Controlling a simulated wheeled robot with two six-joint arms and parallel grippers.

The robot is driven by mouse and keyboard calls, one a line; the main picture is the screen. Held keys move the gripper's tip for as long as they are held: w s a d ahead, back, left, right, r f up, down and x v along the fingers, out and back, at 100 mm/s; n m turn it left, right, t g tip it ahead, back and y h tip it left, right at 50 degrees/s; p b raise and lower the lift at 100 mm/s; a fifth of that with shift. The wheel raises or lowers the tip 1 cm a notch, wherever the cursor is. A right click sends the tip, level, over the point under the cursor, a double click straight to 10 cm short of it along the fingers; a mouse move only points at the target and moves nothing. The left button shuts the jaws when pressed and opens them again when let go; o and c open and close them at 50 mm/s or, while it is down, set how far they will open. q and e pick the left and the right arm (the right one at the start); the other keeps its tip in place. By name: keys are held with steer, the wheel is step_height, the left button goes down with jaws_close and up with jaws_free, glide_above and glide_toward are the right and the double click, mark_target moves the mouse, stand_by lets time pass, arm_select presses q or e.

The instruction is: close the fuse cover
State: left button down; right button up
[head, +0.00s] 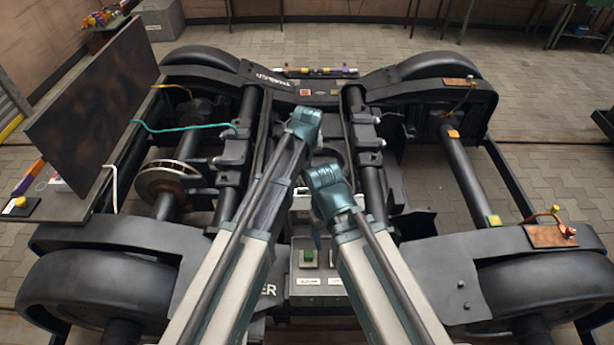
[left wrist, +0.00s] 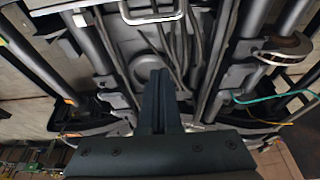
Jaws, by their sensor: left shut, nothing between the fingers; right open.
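A grey box (head: 318,288) with a green button and white labels sits low in the middle of the bogie. Behind it a pale handle (head: 300,203) shows, partly hidden by my right arm; a pale handle also shows at the top of the left wrist view (left wrist: 152,12). This may belong to the fuse cover, but I cannot tell for certain. My right gripper (head: 317,238) is open, near the handle and above the box, mostly hidden by its own wrist. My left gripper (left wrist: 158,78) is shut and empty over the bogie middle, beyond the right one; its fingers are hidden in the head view.
Large black wheels (head: 92,290) and dark beams surround the middle. A brown-mottled panel (head: 90,95) stands upright at the left, with a teal cable (head: 185,127) beside it. A copper-coloured plate (head: 552,236) lies at the right.

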arm_select(q)
steer(key=shift+f, duration=0.1)
steer(key=b+x, duration=1)
steer(key=s, duration=0.4)
steer(key=shift+s, duration=0.15)
